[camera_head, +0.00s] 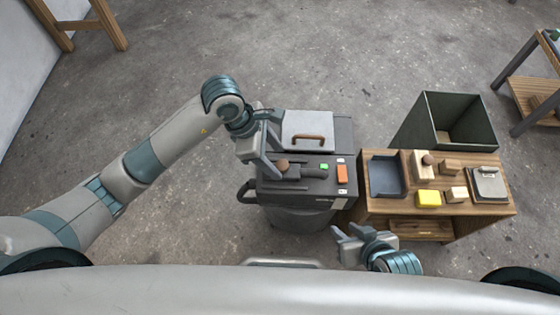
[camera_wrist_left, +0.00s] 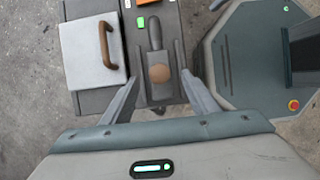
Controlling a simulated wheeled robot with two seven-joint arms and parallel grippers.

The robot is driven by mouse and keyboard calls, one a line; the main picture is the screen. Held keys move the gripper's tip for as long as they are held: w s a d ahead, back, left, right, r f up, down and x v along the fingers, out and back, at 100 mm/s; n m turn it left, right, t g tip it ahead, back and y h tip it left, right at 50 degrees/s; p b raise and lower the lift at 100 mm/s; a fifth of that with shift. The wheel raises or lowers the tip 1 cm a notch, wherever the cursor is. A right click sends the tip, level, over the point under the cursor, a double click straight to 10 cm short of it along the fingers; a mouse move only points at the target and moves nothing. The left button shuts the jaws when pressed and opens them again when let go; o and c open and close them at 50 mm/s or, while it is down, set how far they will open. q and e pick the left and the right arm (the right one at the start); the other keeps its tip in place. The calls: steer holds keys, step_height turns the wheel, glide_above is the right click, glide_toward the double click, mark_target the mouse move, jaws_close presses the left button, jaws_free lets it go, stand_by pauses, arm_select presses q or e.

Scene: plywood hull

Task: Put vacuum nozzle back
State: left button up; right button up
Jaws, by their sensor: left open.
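A dark elongated piece (camera_head: 306,173) with a round brown end (camera_head: 283,164) lies on top of a dark grey machine (camera_head: 296,190). It may be the vacuum nozzle, but I cannot tell for sure. My left gripper (camera_head: 277,163) is open at the machine's left end, by the brown end. In the left wrist view the brown end (camera_wrist_left: 159,73) shows between the two spread fingers (camera_wrist_left: 158,88), with no clear contact. My right gripper (camera_head: 344,230) is open and empty, low in front of the wooden bench.
A pale lid with a brown handle (camera_head: 308,130) is behind the machine's top. A wooden bench (camera_head: 400,207) at the right carries a blue-grey tray (camera_head: 386,178), a yellow block (camera_head: 428,198) and several wooden blocks. An open dark bin (camera_head: 470,108) stands behind it.

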arm_select(q)
steer(key=v, duration=0.7)
stand_by(0.6)
